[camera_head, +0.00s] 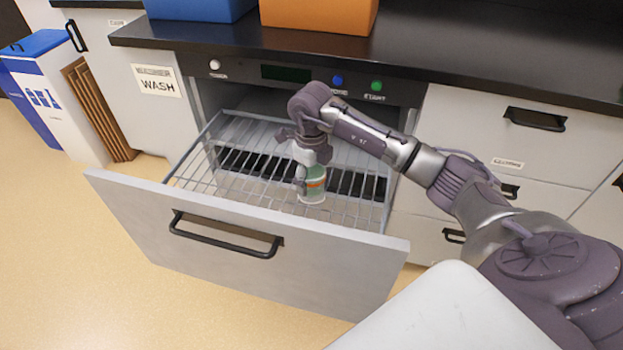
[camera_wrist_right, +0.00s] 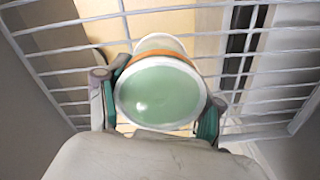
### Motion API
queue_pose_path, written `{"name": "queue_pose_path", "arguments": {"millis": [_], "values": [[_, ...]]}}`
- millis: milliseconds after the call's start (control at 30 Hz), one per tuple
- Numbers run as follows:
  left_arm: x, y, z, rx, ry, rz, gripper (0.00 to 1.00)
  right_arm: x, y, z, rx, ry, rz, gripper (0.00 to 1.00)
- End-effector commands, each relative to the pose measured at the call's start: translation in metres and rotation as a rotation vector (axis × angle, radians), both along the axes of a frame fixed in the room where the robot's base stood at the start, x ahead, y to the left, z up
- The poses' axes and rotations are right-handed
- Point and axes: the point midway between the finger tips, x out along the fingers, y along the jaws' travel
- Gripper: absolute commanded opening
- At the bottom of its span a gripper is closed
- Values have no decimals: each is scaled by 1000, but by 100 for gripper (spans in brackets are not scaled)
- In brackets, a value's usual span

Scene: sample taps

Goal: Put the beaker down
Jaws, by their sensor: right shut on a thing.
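The beaker (camera_head: 313,187) has a green content and an orange band. It is upright in the wire rack (camera_head: 240,160) of the pulled-out washer drawer. My right gripper (camera_head: 311,172) reaches down from above and is shut on the beaker. In the right wrist view the beaker (camera_wrist_right: 160,92) sits between the two fingers, with the rack wires (camera_wrist_right: 75,65) beyond it. I cannot tell whether its base touches the wires. My left gripper is not in view.
The drawer front (camera_head: 240,250) with a black handle stands toward me. A blue bin (camera_head: 200,8) and an orange bin (camera_head: 320,14) stand on the black counter above. The rack around the beaker is empty. A blue-lidded white bin (camera_head: 50,95) stands on the floor at the left.

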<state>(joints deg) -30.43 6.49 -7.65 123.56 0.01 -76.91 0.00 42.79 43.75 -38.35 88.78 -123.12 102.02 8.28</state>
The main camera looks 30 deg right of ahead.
Motion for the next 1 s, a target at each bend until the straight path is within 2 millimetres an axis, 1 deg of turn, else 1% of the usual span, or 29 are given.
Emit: {"name": "queue_pose_path", "arguments": {"millis": [367, 400, 533, 567, 867, 967, 1000], "values": [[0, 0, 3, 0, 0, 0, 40, 0, 0, -2, -1, 0, 0, 36], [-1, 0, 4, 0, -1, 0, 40, 0, 0, -2, -1, 0, 0, 68], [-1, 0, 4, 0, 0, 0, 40, 0, 0, -2, -1, 0, 0, 90], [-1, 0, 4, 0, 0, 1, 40, 0, 0, -2, -1, 0, 0, 92], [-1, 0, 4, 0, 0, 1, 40, 0, 0, -1, -1, 0, 0, 92], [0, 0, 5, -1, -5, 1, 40, 0, 0, 3, 0, -2, 0, 92], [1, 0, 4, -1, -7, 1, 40, 1, -1, 8, -1, -4, 0, 92]]}}
